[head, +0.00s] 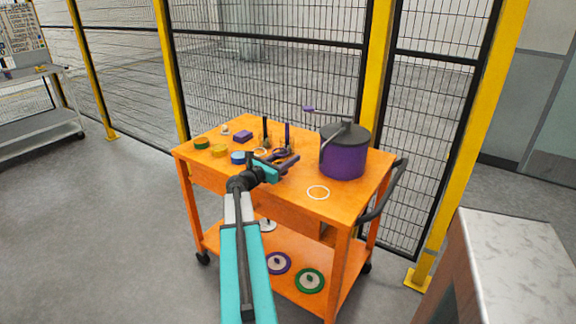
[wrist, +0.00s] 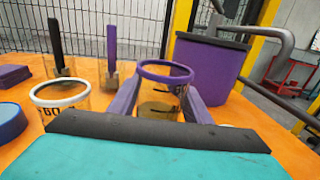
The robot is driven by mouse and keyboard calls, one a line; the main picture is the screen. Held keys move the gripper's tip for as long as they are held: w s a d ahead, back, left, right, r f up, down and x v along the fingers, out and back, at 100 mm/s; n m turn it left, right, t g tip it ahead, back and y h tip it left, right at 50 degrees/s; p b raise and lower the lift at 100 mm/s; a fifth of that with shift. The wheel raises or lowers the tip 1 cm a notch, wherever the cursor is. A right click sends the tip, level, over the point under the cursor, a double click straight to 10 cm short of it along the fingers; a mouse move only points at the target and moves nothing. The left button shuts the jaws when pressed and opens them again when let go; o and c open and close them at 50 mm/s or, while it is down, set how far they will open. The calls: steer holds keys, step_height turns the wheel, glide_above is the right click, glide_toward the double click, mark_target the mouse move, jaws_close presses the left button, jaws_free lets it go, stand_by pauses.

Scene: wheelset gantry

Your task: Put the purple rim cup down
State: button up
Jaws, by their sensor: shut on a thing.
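The purple rim cup (wrist: 166,76) is clear, with a purple ring around its top. It stands upright between the two fingers of my gripper (wrist: 160,102) in the wrist view. The fingers are shut on its sides. In the head view my gripper (head: 288,163) is low over the middle of the orange cart top (head: 240,127), and the cup is mostly hidden there. I cannot tell whether its base touches the cart top. A similar cup with a white rim (wrist: 60,95) stands just left of it in the wrist view.
A large purple pot (head: 343,157) with a dark lid stands right of my gripper. Black-handled (head: 265,130) and purple-handled (head: 288,135) tools stand behind. Blue (head: 238,157), yellow (head: 219,151) and green (head: 202,144) round pieces lie left. A white ring (head: 318,192) lies near the front, with bare surface around it.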

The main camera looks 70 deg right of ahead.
steer(key=shift+d, duration=0.65)
steer(key=shift+f, duration=1.85)
steer(key=shift+f, duration=0.15)
steer(key=o, duration=1.2)
steer(key=shift+r+p, duration=0.25)
steer(key=shift+p, duration=0.05)
steer(key=b+v, duration=0.1)
steer(key=v, duration=0.9)
steer(key=shift+a+f, duration=0.1)
steer(key=shift+a, duration=0.25)
steer(key=shift+w+a, duration=0.3)
steer(key=shift+a, duration=0.35)
